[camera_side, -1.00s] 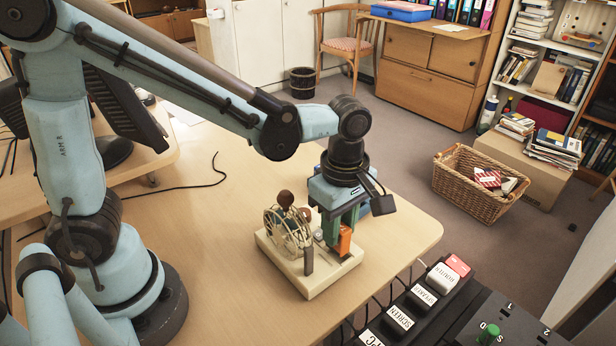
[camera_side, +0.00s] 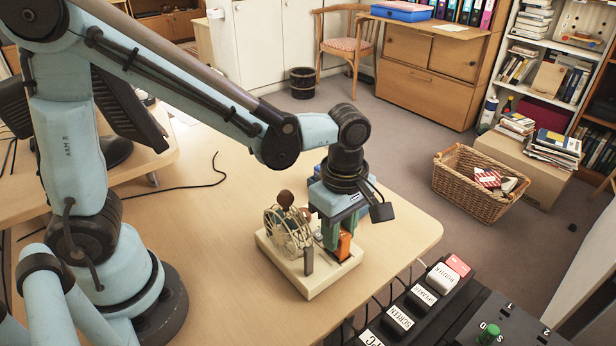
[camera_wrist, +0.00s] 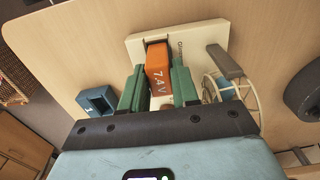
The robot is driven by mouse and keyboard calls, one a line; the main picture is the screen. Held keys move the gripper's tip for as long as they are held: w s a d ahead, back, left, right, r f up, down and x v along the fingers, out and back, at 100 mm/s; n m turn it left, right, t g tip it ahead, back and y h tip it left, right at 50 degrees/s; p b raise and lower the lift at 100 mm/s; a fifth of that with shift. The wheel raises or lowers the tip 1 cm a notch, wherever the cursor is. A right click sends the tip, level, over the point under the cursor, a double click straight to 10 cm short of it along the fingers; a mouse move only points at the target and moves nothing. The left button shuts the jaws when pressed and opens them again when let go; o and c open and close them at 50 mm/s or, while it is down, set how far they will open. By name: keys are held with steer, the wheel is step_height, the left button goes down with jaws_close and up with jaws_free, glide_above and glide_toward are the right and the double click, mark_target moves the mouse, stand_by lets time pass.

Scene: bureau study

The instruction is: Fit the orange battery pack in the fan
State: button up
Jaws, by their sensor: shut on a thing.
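The orange battery pack (camera_side: 344,246) stands at the right part of the fan's cream base (camera_side: 318,286). In the wrist view the pack (camera_wrist: 158,62), marked 7.4V, is between the green fingers of my gripper (camera_wrist: 158,85). My gripper (camera_side: 336,236) is shut on the pack, low over the base. The fan (camera_side: 288,234) has a cream wire cage and brown knobs and stands on the left part of the base; its cage shows in the wrist view (camera_wrist: 232,90). The pack's lower end and any seat under it are hidden, so I cannot tell how deep it sits.
A blue block with a hollow (camera_wrist: 98,101) lies on the table beside the base. A black cable (camera_side: 190,186) lies behind. The table left of the fan (camera_side: 200,230) is clear.

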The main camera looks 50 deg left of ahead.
steer(key=shift+f, duration=1)
steer(key=o, duration=1.3)
steer(key=shift+c, duration=0.2)
steer(key=shift+r, duration=0.1)
steer(key=shift+r, duration=3.45)
steer(key=shift+f, duration=0.15)
steer(key=shift+f, duration=3.4)
